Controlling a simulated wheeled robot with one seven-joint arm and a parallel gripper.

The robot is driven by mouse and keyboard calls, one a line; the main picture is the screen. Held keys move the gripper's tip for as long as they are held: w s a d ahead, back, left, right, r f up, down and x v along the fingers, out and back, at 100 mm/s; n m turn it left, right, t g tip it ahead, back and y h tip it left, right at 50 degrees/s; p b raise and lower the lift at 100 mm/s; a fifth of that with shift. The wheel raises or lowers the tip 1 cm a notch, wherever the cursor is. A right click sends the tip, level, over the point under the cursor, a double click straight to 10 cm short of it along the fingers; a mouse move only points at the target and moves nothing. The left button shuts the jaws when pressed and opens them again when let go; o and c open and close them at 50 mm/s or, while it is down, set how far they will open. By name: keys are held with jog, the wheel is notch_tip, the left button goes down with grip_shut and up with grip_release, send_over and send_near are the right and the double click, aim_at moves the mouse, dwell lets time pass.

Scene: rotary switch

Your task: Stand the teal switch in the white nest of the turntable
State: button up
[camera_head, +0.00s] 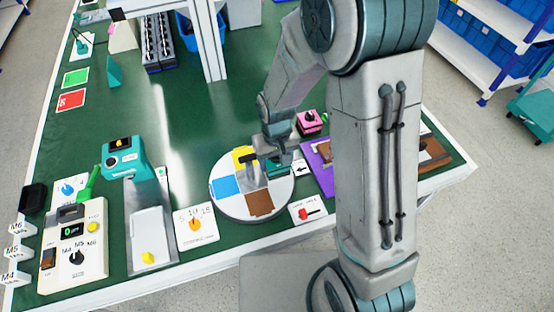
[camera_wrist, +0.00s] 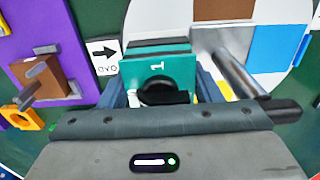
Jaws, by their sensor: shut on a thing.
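The teal switch (camera_wrist: 158,68) carries a white 1 and a black knob. It sits between the jaws of my gripper (camera_wrist: 160,92) in the wrist view, and the jaws are shut on it. In the head view the teal switch (camera_head: 277,168) shows small and partly hidden under my gripper (camera_head: 272,155). It is over the right part of the round turntable (camera_head: 231,208). The turntable has yellow, blue and brown patches. The white nest is not clearly visible around the switch, and I cannot tell whether the switch touches the turntable.
A purple board (camera_head: 317,160) with brown blocks lies right of the turntable. A white arrow card (camera_wrist: 104,52) is beside its rim. A pink switch (camera_head: 310,122) stands behind. A dial card (camera_head: 196,229) and a red-lever card (camera_head: 308,211) lie in front.

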jog(key=shift+s+d+f, duration=0.2)
jog(key=shift+s+f, duration=0.15)
jog(key=shift+f, duration=0.2)
jog(key=o, duration=0.9)
jog(key=shift+w+r, duration=0.1)
jog(key=shift+r, duration=0.15)
jog(key=shift+o, duration=0.4)
jog(key=r, duration=1.3)
jog(key=shift+w+a+r, duration=0.15)
jog(key=shift+a+r, duration=0.1)
jog(key=shift+r, duration=0.15)
jog(key=shift+d+r, duration=0.1)
jog(key=shift+r, duration=0.25)
jog(key=shift+d, duration=0.1)
